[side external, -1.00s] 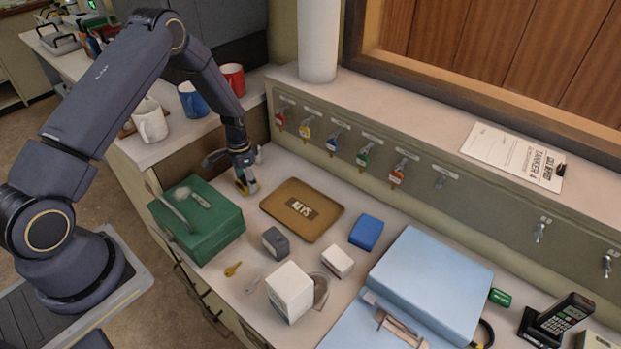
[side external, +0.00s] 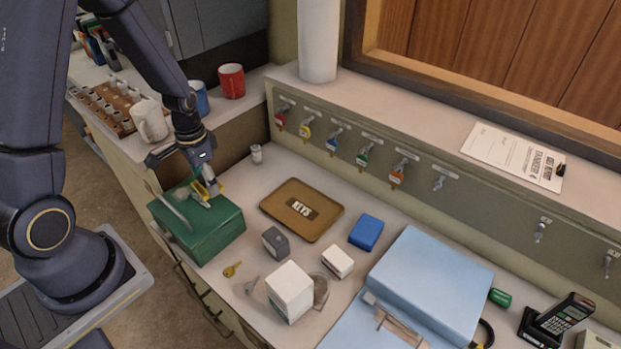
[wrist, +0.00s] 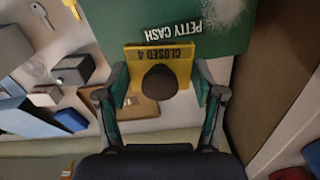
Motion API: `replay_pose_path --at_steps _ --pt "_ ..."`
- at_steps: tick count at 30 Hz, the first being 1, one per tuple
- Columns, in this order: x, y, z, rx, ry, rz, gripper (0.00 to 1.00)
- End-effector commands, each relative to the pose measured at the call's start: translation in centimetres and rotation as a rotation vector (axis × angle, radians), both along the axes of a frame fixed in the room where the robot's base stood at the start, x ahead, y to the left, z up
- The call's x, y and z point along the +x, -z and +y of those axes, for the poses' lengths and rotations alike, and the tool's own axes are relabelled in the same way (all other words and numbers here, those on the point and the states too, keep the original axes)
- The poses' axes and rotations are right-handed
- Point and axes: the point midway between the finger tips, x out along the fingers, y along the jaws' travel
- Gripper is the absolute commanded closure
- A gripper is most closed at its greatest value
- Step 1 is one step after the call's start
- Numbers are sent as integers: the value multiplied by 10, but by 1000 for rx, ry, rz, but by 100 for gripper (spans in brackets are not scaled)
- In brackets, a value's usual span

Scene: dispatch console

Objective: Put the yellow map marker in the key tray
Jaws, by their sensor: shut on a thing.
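The yellow map marker (wrist: 184,54) is a flat yellow piece lettered "CLOSED A" with a dark round knob. My gripper (wrist: 161,92) is shut on it. In the side external view my gripper (side external: 202,180) holds the marker (side external: 207,190) over the back of the green cash box; I cannot tell if there is a gap beneath. The key tray (side external: 275,205) is a shallow brown tray with a "KEYS" label, to the right of my gripper. It looks empty. In the wrist view its edge (wrist: 97,92) shows to the left, partly hidden by a finger.
The green petty cash box (side external: 205,238) stands left of the tray. A dark grey block (side external: 276,243), a blue box (side external: 366,232) and white boxes (side external: 290,290) stand in front and right. A small white cylinder (side external: 256,153) stands behind. The wall carries hanging keys (side external: 333,145).

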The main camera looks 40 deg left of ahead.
Motion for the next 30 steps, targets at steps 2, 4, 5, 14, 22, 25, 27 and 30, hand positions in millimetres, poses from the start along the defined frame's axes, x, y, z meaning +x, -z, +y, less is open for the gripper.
replay_pose_path --at_steps 2,4,5,14,22,25,27,30 --pt "0 -2 -1 -1 -86 0 67" --pt "4 -2 -7 -1 -166 2 67" --pt "7 -3 -12 -1 -196 3 67" --pt "35 -7 -100 2 -262 0 67" --pt "47 -2 -137 3 -155 -3 67" --pt "69 9 -138 3 -154 -3 68" --pt "88 18 -140 3 -154 -3 67" --pt "116 30 -141 3 -154 -4 67"
